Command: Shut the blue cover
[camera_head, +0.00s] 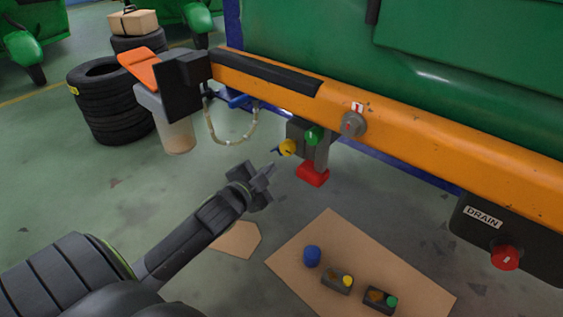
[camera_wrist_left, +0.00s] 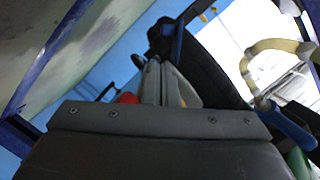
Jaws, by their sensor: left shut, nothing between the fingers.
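My left gripper (camera_head: 266,170) is shut and empty, in the air left of the hanging valve box. Its closed fingers also show in the left wrist view (camera_wrist_left: 160,82). A blue piece (camera_head: 238,101) hangs under the orange beam by the black end block, at the top of a pale looped hose; a blue piece by a hose loop also shows in the wrist view (camera_wrist_left: 288,128). A blue cap (camera_head: 312,256) stands on the cardboard. I cannot tell which blue part is the cover or whether it is open. My right gripper is not in view.
The orange beam (camera_head: 430,140) crosses above, with a grey knob (camera_head: 352,124). A yellow knob (camera_head: 288,147), green knob (camera_head: 313,135) and red foot (camera_head: 313,174) hang below it. Cardboard (camera_head: 400,275) holds small parts.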

